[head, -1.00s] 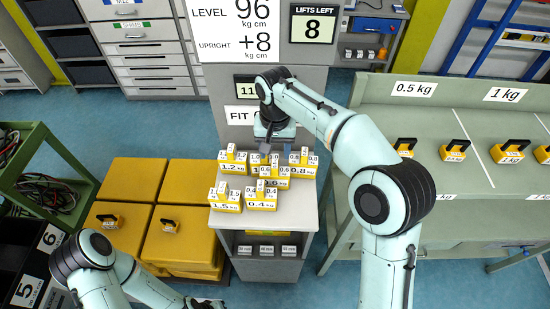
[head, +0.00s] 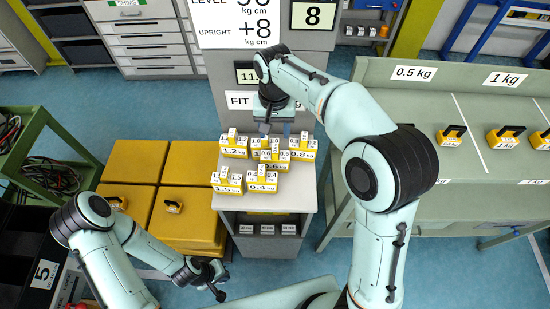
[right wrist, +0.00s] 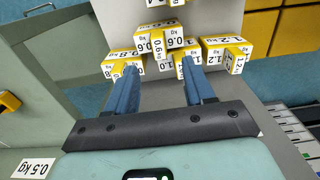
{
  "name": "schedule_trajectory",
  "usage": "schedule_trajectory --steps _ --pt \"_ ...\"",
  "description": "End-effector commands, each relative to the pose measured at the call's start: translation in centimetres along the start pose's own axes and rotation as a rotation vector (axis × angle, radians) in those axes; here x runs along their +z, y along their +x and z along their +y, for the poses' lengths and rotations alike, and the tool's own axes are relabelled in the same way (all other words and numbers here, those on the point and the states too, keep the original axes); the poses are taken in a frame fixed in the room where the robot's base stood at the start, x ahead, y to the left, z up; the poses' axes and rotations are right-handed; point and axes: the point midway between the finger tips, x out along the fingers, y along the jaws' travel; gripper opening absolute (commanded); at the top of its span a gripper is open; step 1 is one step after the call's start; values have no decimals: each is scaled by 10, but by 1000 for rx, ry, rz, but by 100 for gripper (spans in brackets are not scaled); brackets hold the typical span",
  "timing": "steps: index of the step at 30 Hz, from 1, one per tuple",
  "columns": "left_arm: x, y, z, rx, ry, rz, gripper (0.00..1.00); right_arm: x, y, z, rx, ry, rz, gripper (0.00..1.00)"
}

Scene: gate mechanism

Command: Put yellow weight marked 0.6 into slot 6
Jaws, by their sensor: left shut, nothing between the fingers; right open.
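The yellow weight marked 0.6 (head: 274,167) stands on the grey stand among several other yellow weights. Its labelled handle block also shows in the right wrist view (right wrist: 158,43). My right gripper (head: 275,128) is open and empty, at the far side of the weights. In the right wrist view its two fingers (right wrist: 160,66) point toward the 0.6 weight, with nothing between them. My left gripper (head: 217,286) is shut and empty, low in the head view, left of the stand. A black rack with a label 5 (head: 44,274) is at the lower left. I cannot make out slot 6.
The weights marked 1.2 (head: 234,151), 0.8 (head: 303,154), 1.0, 0.4 (head: 263,187) and 1.5 (head: 227,187) crowd the 0.6 weight. Yellow boxes (head: 185,222) stand left of the stand. A green bench (head: 470,185) with more weights is at the right.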

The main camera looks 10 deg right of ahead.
Motion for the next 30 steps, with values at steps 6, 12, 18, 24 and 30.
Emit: schedule_trajectory --steps 6,12,18,24,30 --pt "8 8 -6 -4 -4 -10 0 1 38 1 2 -1 -3 53" --pt "8 8 -6 -4 -4 -10 0 0 50 1 3 -1 -2 53" --pt "8 9 -6 -4 -4 -11 0 -2 81 3 3 0 -3 53" --pt "9 11 -7 -4 -5 -12 0 -3 95 2 1 -1 -1 53" --pt "9 10 -7 -4 -5 -12 0 -3 95 2 1 -1 0 50"
